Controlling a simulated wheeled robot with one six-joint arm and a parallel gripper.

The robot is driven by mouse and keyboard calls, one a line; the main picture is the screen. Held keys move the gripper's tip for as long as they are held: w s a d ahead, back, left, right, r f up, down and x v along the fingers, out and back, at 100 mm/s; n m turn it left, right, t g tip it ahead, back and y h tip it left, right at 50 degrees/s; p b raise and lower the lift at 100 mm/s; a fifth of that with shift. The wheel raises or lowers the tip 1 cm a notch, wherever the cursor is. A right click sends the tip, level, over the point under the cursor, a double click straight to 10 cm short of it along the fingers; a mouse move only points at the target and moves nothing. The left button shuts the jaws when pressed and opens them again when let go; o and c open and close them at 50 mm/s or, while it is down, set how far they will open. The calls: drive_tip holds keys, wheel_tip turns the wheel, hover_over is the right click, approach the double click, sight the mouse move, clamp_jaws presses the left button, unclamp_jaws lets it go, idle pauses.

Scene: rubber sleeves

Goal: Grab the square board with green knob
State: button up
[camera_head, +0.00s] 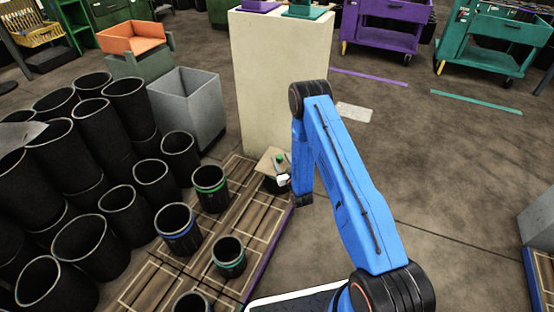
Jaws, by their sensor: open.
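The square board (266,165), pale tan, lies at the far right corner of the wooden pallet, close to the foot of the tall cream block. Its small green knob (280,157) stands up on its top. My gripper (283,180), at the end of my blue arm, is at the board's right side, close to the knob. It is open. The gripper and arm end hide part of the board's right side, and I cannot tell whether the fingers touch the knob.
Black sleeves with green (210,188) and blue (178,230) bands stand on the pallet (262,222). Many plain black sleeves crowd the left. A grey bin (188,108) and the cream block (282,70) stand behind.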

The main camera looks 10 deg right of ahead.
drive_tip(key=shift+w, duration=0.15)
drive_tip(key=shift+c, duration=0.3)
clamp_jaws()
drive_tip(key=shift+r, duration=0.1)
